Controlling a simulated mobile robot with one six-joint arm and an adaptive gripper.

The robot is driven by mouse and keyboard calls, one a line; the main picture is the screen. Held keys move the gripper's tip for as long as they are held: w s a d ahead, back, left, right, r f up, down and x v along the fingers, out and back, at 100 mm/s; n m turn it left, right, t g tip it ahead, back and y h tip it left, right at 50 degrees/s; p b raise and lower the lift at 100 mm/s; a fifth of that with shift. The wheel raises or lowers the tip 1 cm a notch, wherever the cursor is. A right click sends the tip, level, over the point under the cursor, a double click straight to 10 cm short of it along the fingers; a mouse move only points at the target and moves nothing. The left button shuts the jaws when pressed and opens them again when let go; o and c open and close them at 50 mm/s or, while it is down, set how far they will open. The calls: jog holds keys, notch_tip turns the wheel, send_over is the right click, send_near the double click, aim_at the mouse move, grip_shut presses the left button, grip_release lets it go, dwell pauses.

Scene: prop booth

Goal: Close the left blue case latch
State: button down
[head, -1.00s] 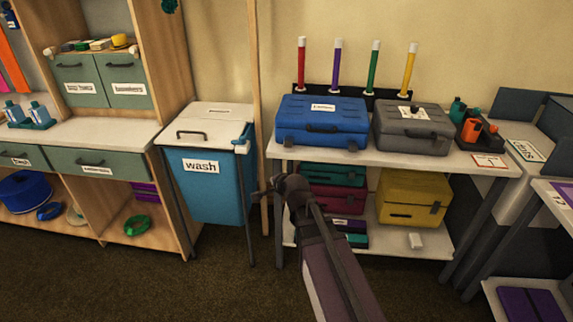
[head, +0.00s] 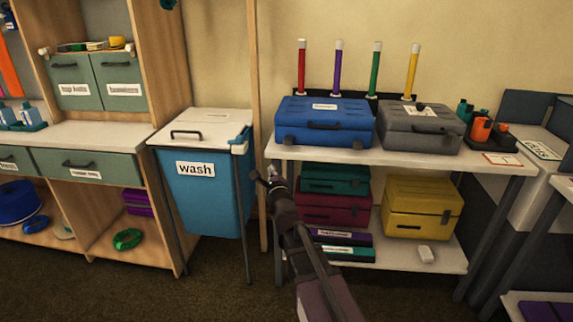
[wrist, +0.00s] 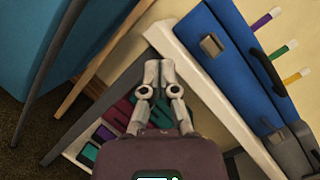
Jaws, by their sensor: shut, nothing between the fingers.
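The blue case (head: 325,112) lies on the white top of the shelf table, lid down. Its left latch (head: 289,140) is a small grey tab on the front face; it also shows in the wrist view (wrist: 211,45), where it seems to stand out from the face. A dark handle (head: 324,126) sits between it and the right latch (head: 358,140). My gripper (head: 262,178) is below and left of the case, in front of the table's left end. In the wrist view my gripper (wrist: 160,65) is shut, empty and apart from the latch.
The white table top (head: 400,157) has an edge in front of the case. A grey case (head: 420,130) stands to the right. A blue wash bin (head: 200,190) stands to the left. Teal, red and yellow cases (head: 422,205) fill the lower shelf.

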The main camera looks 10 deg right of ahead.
aim_at(288, 152)
jog(key=shift+s+d+f+m+t+h+b, duration=0.1)
jog(key=shift+d+f+m+t+h+b, duration=0.5)
jog(key=shift+m+h+b, duration=1.3)
jog(key=shift+d+f+m+t+h+b, duration=0.7)
jog(key=shift+m+b, duration=0.6)
jog(key=shift+m, duration=1.4)
jog(key=shift+s+d+f+m+t+h+b, duration=0.1)
jog(key=shift+d+f+m+t+h+b, duration=0.35)
jog(key=shift+m+h+b, duration=1.45)
jog(key=shift+w+r+m+y+p, duration=0.1)
jog(key=shift+r+m+y+p, duration=0.05)
jog(key=shift+m+y+p, duration=0.3)
jog(key=p+x, duration=0.4)
jog(key=x, duration=0.5)
jog(key=shift+w+r+p, duration=0.15)
jog(key=shift+w+p, duration=0.05)
jog(key=shift+p, duration=0.1)
jog(key=shift+w+d+r, duration=0.1)
jog(key=shift+w, duration=0.1)
jog(key=shift+d, duration=0.15)
jog(key=shift+s+d+r+p, duration=0.1)
jog(key=shift+r+p, duration=0.1)
jog(key=shift+p, duration=0.3)
